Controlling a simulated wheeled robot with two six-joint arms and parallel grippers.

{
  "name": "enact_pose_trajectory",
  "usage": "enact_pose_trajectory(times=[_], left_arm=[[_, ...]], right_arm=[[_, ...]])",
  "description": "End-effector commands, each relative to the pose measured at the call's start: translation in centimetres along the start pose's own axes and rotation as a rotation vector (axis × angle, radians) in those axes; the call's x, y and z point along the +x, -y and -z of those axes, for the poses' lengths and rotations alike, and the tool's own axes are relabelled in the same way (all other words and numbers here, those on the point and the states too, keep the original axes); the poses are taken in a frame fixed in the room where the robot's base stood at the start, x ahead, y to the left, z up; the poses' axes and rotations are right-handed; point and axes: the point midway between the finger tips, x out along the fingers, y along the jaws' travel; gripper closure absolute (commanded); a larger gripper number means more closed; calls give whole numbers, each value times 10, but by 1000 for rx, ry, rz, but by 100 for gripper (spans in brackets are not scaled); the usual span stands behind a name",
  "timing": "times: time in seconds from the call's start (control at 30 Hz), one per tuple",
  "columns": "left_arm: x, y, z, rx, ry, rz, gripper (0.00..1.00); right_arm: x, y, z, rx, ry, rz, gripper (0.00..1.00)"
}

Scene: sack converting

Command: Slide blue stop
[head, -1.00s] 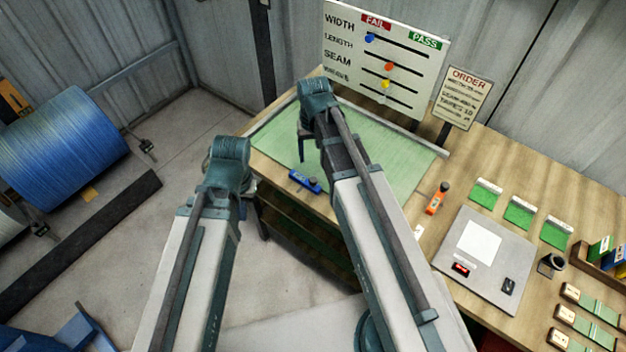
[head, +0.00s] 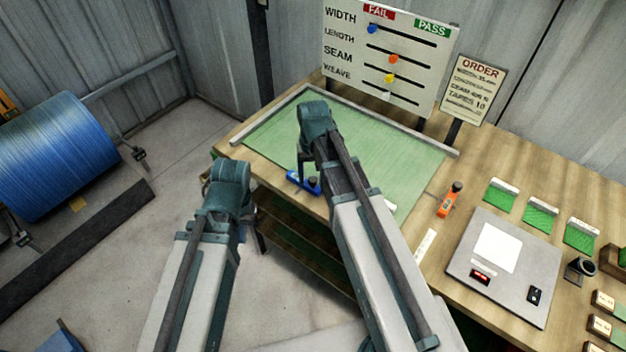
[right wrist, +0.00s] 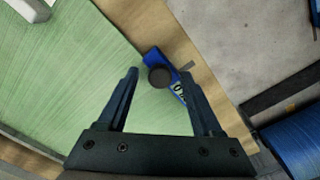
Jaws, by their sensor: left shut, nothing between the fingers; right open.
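The blue stop (head: 296,179), a small blue block with a dark round knob, lies at the front edge of the green mat (head: 270,140) on the bench. My right gripper (head: 305,166) is above it, partly hidden by its own arm. In the right wrist view the right gripper (right wrist: 160,76) is open, with the blue stop (right wrist: 177,83) beyond and between its fingertips; whether they touch cannot be told. A white label with dark marks shows beside the knob. My left gripper (head: 258,238) is mostly hidden behind its arm, left of the bench, away from the stop.
A board (head: 390,60) with WIDTH, LENGTH, SEAM and WEAVE sliders stands behind the mat, beside an order sign (head: 473,90). An orange tool (head: 449,200), a grey scale (head: 500,268) and green samples (head: 540,217) lie to the right.

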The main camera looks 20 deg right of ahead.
Motion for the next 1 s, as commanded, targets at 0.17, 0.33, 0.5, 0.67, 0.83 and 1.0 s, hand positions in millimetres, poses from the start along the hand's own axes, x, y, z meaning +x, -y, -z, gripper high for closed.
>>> enact_pose_trajectory(times=[0.17,0.33,0.5,0.67,0.83,1.0], left_arm=[[-1,0,0,0,0,0,100],[-1,0,0,0,0,0,100],[-1,0,0,0,0,0,100],[-1,0,0,0,0,0,100],[-1,0,0,0,0,0,100],[-1,0,0,0,0,0,100]], right_arm=[[-1,0,0,0,0,0,33],[-1,0,0,0,0,0,62],[-1,0,0,0,0,0,92],[-1,0,0,0,0,0,100],[-1,0,0,0,0,0,100],[-1,0,0,0,0,0,100]])
